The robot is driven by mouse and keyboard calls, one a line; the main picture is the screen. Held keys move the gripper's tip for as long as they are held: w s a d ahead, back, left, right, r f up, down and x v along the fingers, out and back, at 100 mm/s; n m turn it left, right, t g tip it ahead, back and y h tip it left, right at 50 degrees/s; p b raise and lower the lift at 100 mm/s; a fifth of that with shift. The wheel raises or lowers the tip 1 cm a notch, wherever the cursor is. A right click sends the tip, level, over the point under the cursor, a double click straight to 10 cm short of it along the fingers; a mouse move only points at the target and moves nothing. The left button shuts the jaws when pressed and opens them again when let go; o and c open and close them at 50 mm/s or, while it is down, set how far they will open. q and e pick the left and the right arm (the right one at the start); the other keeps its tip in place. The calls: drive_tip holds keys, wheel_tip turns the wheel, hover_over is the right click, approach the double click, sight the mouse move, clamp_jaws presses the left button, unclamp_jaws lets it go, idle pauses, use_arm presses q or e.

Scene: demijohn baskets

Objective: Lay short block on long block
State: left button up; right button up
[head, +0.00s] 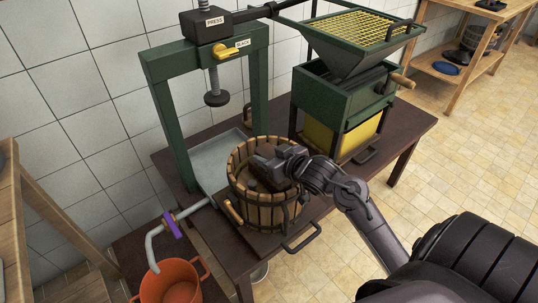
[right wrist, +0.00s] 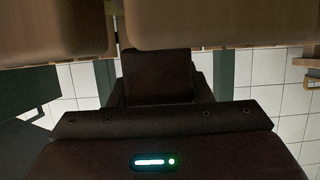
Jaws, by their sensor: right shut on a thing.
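My right gripper (head: 257,166) reaches from the right over the rim of the slatted wooden basket (head: 268,212) and points down into it. It is shut on a block, taken to be the short one, which the jaws and the basket wall almost wholly hide. I cannot make out the long block for sure in the shadowed basket. In the right wrist view, two brown wooden shapes (right wrist: 222,24) with a narrow gap fill the top; I cannot tell whether they are blocks or staves. My left gripper is not in view.
The green press frame (head: 170,115) with its screw (head: 212,97) stands behind the basket. A green mill (head: 340,100) stands close on the right. An orange bucket (head: 170,284) is at lower left. The dark table (head: 405,130) has bare room at its right end.

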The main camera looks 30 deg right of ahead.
sight(287, 186)
use_arm(q)
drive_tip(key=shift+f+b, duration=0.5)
drive_tip(key=shift+b, duration=0.05)
use_arm(e)
drive_tip(key=shift+d+f, duration=0.1)
drive_tip(key=shift+f, duration=1.35)
drive_tip(key=o, duration=1.1)
drive_tip(key=shift+s+f, duration=0.1)
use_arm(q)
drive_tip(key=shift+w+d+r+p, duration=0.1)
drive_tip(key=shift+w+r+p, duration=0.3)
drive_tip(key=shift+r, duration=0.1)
use_arm(e)
drive_tip(key=v, duration=0.8)
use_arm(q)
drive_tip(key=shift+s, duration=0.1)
